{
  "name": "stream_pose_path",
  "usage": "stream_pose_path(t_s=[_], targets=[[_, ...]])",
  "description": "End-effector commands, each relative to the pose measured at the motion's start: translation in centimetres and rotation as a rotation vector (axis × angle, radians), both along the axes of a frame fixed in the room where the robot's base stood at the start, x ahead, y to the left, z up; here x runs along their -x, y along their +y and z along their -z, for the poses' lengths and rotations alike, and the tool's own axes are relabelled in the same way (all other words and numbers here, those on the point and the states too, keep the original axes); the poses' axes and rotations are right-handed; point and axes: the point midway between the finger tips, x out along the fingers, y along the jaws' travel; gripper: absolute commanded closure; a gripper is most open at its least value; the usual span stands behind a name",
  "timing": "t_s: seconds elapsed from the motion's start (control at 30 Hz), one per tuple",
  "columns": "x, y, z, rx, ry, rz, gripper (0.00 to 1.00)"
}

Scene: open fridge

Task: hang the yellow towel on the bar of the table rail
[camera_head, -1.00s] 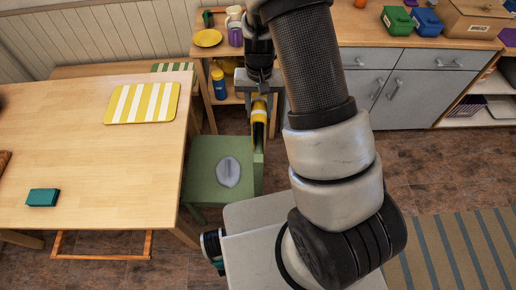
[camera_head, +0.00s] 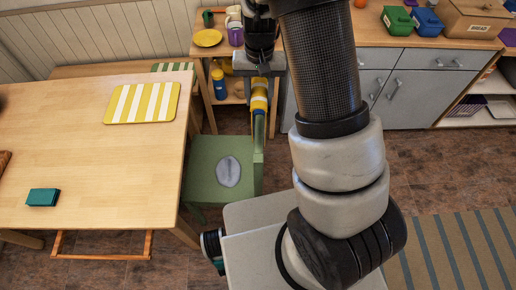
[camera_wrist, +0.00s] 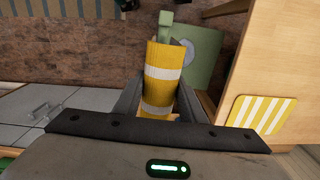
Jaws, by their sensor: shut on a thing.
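The yellow towel (camera_head: 259,96) with white bands is held in my gripper (camera_head: 259,76). In the wrist view the towel (camera_wrist: 163,65) lies between the two fingers of my gripper (camera_wrist: 160,100), which are shut on it. The towel hangs just above the back of the green chair; I cannot tell whether they touch. A wooden rail (camera_head: 100,257) juts out low at the near side of the table (camera_head: 90,170), well to the left of my gripper and nearer the camera. The rail's bar looks empty.
The green chair (camera_head: 203,158) stands at the table's right end with a grey oval thing (camera_head: 228,171) on its seat. A yellow-striped mat (camera_head: 143,103) and a teal box (camera_head: 42,197) lie on the table. A small shelf and grey cabinets (camera_head: 420,85) stand behind.

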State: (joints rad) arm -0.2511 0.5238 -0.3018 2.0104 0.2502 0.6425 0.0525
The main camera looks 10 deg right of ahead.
Motion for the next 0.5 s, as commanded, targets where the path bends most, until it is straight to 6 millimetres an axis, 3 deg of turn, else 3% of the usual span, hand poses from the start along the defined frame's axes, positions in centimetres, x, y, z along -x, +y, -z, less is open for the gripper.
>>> stream_pose_path(t_s=[0.3,0.5], targets=[[0.0,0.0,0.0,-0.001,0.0,0.0,0.86],[1.3,0.0,0.0,-0.001,0.0,0.001,0.86]])
